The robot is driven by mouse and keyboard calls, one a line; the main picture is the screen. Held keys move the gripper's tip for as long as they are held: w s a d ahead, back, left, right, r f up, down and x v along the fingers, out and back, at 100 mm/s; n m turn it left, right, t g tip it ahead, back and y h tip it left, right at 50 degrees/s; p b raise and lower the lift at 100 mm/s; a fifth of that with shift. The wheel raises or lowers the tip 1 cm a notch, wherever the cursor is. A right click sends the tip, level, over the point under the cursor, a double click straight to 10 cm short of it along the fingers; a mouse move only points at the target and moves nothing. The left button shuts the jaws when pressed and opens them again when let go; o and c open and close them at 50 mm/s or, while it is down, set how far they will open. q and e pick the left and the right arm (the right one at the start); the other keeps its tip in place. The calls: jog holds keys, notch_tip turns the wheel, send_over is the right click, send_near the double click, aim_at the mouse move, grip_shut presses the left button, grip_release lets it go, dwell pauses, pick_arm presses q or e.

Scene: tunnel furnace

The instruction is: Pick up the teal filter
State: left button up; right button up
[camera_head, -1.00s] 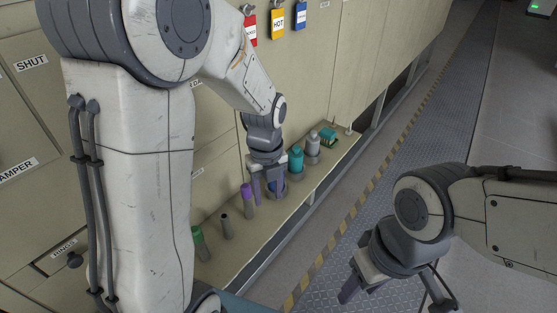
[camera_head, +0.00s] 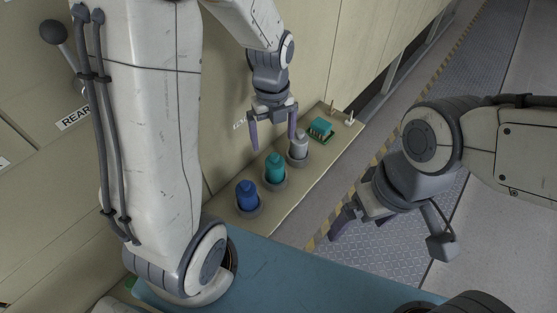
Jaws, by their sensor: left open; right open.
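The teal filter (camera_head: 275,169) is a teal bottle-shaped cartridge standing upright in a round grey holder on the ledge, between a blue one (camera_head: 247,194) and a silver-grey one (camera_head: 298,146). My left gripper (camera_head: 273,144) is open and empty, fingers pointing down. In the picture its fingertips are just above the teal filter's top, one to each side; the exact height and depth gap is hard to tell. My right gripper (camera_head: 388,238) is open and empty, over the floor to the right of the ledge.
A green board with a teal block (camera_head: 320,128) sits at the ledge's far end, beside small upright pegs (camera_head: 349,119). Beige cabinet panels (camera_head: 225,120) rise behind the ledge. My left arm covers much of the left side. Patterned floor (camera_head: 320,242) lies to the right.

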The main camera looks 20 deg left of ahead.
aim_at(274, 156)
pick_arm(q)
notch_tip(274, 156, down, 4)
jog(key=shift+w+f, duration=0.1)
jog(key=shift+f, duration=0.05)
jog(key=shift+d+f+p, duration=0.1)
jog(key=shift+f+p, duration=0.6)
jog(key=shift+f, duration=1.95)
jog(key=shift+s, duration=0.2)
grip_shut()
